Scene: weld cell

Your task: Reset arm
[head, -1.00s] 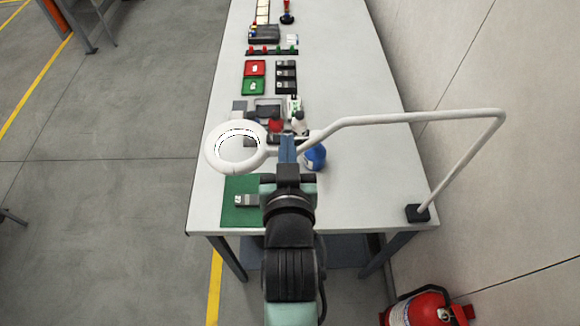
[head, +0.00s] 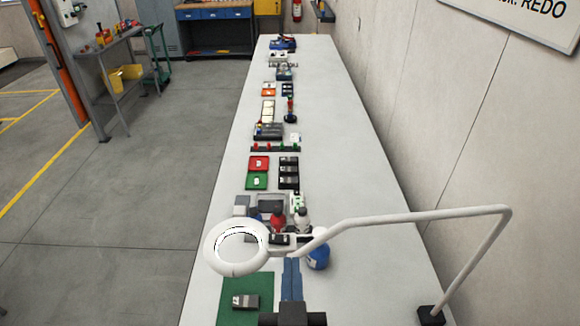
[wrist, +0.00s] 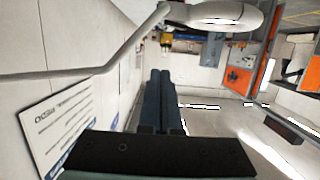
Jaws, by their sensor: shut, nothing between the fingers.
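My gripper (head: 291,280) is over the near end of the long white table (head: 345,130). Its two blue-grey fingers are together with nothing between them, and they also show in the wrist view (wrist: 160,98). The fingers point away from me along the table. A white ring lamp (head: 212,262) on a bent arm stands close to the left of the fingers, and it also shows above them in the wrist view (wrist: 205,20). A green mat (head: 232,310) with a small grey and black block (head: 245,302) on it lies left of my gripper.
The lamp's arm (head: 420,217) crosses the table on the right, down to a black base (head: 431,315). A blue bottle (head: 318,258), a red bottle (head: 278,220), and red (head: 259,162) and green (head: 257,181) trays stand ahead. The table's right side is mostly clear.

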